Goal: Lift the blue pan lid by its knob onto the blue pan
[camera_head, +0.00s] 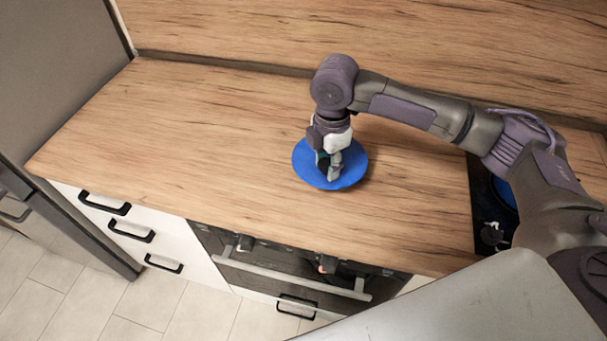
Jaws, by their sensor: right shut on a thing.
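The blue pan lid (310,173) is a round blue disc at the middle of the wooden counter. My right gripper (330,172) points down over its centre and is shut on the lid's knob, which the fingers hide. I cannot tell whether the lid rests on the counter or is slightly above it. A blue round thing, likely the blue pan (505,192), shows in part on the black hob at the right, mostly hidden behind my right arm. My left gripper is not in view.
The wooden counter (190,130) is clear to the left of the lid. The black hob (483,205) lies at the right. A wooden splashback (400,35) runs along the back, and a tall grey unit (50,75) stands at the left.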

